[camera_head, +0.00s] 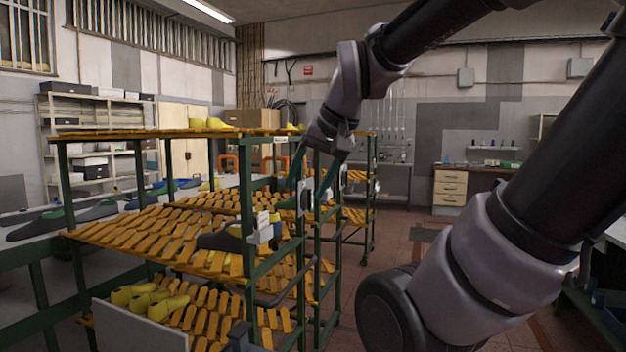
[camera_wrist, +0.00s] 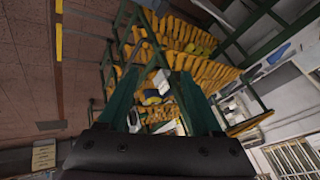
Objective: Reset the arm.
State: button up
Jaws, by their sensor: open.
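My gripper (camera_head: 306,196) hangs from my raised arm in front of the shelf rack in the head view, fingers pointing down. In the wrist view my gripper (camera_wrist: 158,76) shows its two green fingers spread apart with nothing held between them. The green-framed rack (camera_head: 247,285) with slatted orange-yellow shelves stands left of and behind the fingers. A dark shoe last (camera_head: 222,240) with a yellow part lies on the middle shelf near a white label box. Yellow lasts (camera_head: 150,300) lie on the lower shelf. The fingers overlap the rack's posts in the picture; I cannot tell the exact gap.
A long table (camera_head: 22,252) with green and blue lasts runs behind the rack at left. A cardboard box (camera_head: 252,118) stands behind the rack. A drawer cabinet (camera_head: 450,188) is at the back wall. Tiled floor (camera_head: 392,236) is open right of the rack.

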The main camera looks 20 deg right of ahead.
jog(key=shift+s+d+r+t, duration=0.15)
jog(key=shift+s+r, duration=0.05)
jog(key=shift+s, duration=0.25)
jog(key=shift+s+d+r+t, duration=0.1)
jog(key=shift+s+r+t, duration=0.05)
jog(key=shift+s, duration=0.25)
jog(key=shift+o, duration=0.5)
jog(key=shift+w, duration=0.1)
jog(key=w+a+f+m+g+y, duration=0.1)
jog(key=w+a+f+g, duration=0.2)
jog(key=w+a+f, duration=0.5)
jog(key=w+a+f+m+g, duration=0.25)
jog(key=w+a+f, duration=0.35)
jog(key=f, duration=0.4)
jog(key=a+f+h, duration=0.1)
jog(key=f, duration=0.7)
jog(key=w+a+f+g+h, duration=0.1)
jog(key=a+f, duration=0.1)
jog(key=f, duration=0.7)
jog(key=w+a+f+m+h, duration=0.1)
jog(key=f, duration=0.7)
jog(key=shift+a+f+g, duration=0.15)
jog(key=shift+a+g, duration=0.2)
jog(key=shift+s+d+f, duration=0.1)
jog(key=shift+s+f, duration=0.05)
jog(key=shift+f, duration=2.7)
